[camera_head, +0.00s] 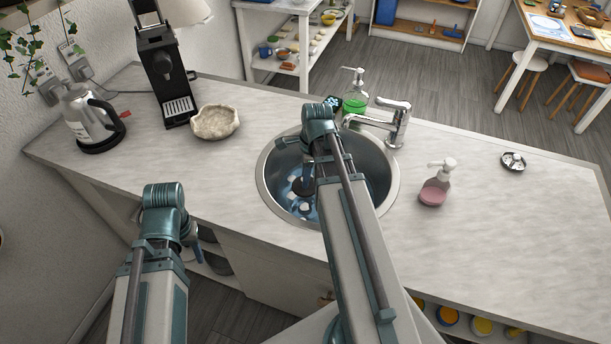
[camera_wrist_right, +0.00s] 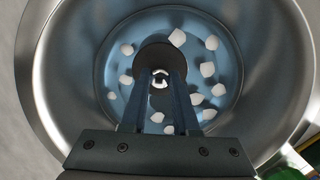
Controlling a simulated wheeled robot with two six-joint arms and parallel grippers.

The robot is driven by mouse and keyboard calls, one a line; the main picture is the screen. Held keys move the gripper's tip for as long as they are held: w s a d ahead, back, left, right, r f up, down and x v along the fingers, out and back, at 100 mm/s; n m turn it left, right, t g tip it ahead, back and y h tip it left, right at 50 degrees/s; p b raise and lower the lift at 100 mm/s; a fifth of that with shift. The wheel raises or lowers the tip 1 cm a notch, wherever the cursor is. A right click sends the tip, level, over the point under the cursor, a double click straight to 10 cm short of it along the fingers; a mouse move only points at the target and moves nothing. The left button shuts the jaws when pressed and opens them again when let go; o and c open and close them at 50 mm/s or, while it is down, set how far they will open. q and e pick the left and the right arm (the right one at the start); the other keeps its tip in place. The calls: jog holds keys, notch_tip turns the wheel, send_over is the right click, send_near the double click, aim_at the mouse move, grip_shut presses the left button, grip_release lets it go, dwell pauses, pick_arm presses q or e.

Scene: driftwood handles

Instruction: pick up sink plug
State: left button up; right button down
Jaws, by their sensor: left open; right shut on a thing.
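The sink plug (camera_wrist_right: 150,56) is a dark round disc with a small shiny fitting at its middle, low in the round metal sink (camera_head: 264,190). My right gripper (camera_wrist_right: 159,82) is shut on the plug's middle fitting. In the head view, the right gripper (camera_head: 304,186) reaches down into the basin, and my arm hides part of it. Whether the plug touches the basin floor I cannot tell. My left gripper (camera_head: 195,245) is open, in front of the counter's front edge and away from the sink; its fingertips are mostly hidden.
Bluish water with several white pieces (camera_wrist_right: 208,69) lies in the basin. A faucet (camera_head: 393,123) and green soap bottle (camera_head: 355,98) stand behind the sink. A pink soap bottle (camera_head: 435,190) and small metal dish (camera_head: 513,161) are right; a stone bowl (camera_head: 215,122) is left.

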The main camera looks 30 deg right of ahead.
jog(key=shift+r+p, duration=3.75)
jog(key=shift+r, duration=0.3)
pick_arm(q)
notch_tip(320, 180, up, 8)
